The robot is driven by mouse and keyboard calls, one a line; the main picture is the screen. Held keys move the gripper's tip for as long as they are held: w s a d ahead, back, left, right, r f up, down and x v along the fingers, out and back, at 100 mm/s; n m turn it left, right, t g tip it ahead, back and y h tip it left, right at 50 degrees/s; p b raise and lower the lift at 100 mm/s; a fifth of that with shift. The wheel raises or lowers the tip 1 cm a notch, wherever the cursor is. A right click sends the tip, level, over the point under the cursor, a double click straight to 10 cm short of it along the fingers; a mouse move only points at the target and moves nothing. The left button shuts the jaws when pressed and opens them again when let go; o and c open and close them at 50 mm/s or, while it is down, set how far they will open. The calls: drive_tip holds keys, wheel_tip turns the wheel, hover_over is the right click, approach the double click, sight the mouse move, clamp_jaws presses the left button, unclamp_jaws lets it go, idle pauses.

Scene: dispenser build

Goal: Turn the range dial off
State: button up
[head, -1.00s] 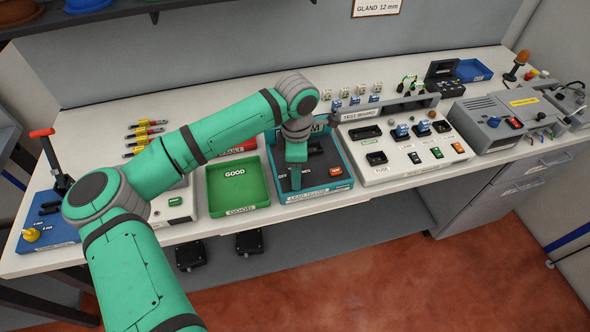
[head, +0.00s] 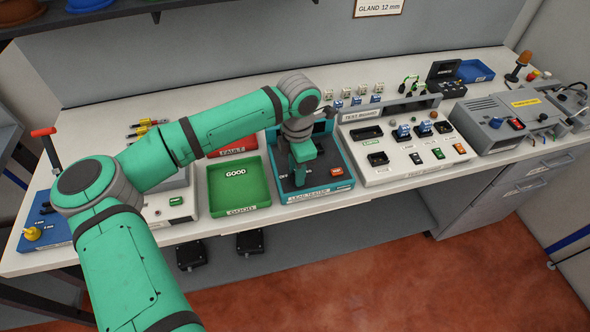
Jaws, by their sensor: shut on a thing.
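The teal lead tester (head: 318,193) sits at the front middle of the bench, with a dark panel, an "OFF" mark (head: 283,173) and a red-orange button (head: 337,172). My gripper (head: 299,182) points down onto this panel, just right of the "OFF" mark. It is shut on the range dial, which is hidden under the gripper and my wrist. I cannot see the dial's pointer or its setting.
The green GOOD tray (head: 240,207) stands just left of the tester, with the red FAULT tray (head: 236,146) behind it. The white test board (head: 373,178) is close on the right. The grey unit (head: 485,128) stands farther right.

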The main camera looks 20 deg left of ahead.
drive_tip(key=n, duration=0.3)
drive_tip(key=shift+d+r+n, duration=0.1)
drive_tip(key=shift+d+n, duration=0.05)
drive_tip(key=shift+n, duration=2.25)
drive_tip(key=o, duration=1)
drive_tip(key=shift+o, duration=0.2)
wheel_tip(320, 180, up, 11)
